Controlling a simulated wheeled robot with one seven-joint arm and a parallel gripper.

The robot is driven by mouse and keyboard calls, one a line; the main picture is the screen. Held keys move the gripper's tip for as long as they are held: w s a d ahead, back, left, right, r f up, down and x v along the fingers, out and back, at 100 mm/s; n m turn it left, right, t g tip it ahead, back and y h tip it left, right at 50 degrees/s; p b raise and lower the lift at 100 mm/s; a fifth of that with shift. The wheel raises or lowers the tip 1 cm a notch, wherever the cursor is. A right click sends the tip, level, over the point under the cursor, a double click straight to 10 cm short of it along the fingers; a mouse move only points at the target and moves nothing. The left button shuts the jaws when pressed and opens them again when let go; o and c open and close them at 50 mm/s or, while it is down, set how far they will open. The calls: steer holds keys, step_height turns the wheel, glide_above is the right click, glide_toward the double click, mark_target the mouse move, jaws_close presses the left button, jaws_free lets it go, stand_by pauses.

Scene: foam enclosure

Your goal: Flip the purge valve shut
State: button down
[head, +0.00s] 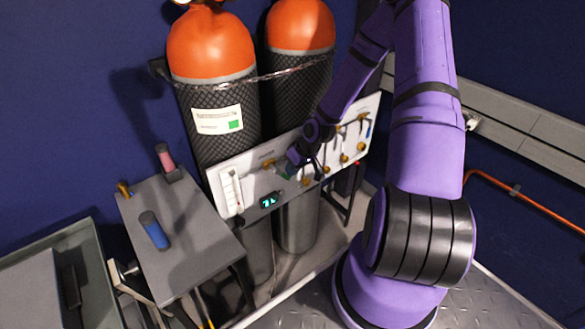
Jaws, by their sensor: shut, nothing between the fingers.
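A white valve panel (222,182) stands in front of two orange-topped gas cylinders. It carries several brass valves with small levers in a row, such as one brass valve (345,158) to the right of my gripper. I cannot tell from labels which one is the purge valve. My gripper (290,168) is shut and empty, close to the panel front near its middle, beside a brass fitting (268,165). Whether it touches a lever cannot be told. My gripper and wrist hide part of the panel behind them.
A gas cylinder (208,45) and a second cylinder (300,25) are strapped behind the panel. A digital display (269,201) and a flow tube (232,190) sit at the panel's left. A grey table (190,230) holds a blue cylinder (154,231) and a pink-topped item (165,157).

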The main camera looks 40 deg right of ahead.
mark_target(287, 179)
steer(key=shift+f, duration=0.2)
stand_by(0.6)
steer(key=y, duration=0.1)
steer(key=f+y, duration=0.1)
steer(key=y, duration=0.1)
steer(key=shift+a+m, duration=0.3)
steer(key=shift+a, duration=0.1)
steer(key=shift+a+f, duration=0.25)
steer(key=shift+f, duration=0.2)
steer(key=shift+a+f+y, duration=0.3)
steer(key=shift+a+y, duration=0.05)
steer(key=shift+y, duration=0.35)
stand_by(0.6)
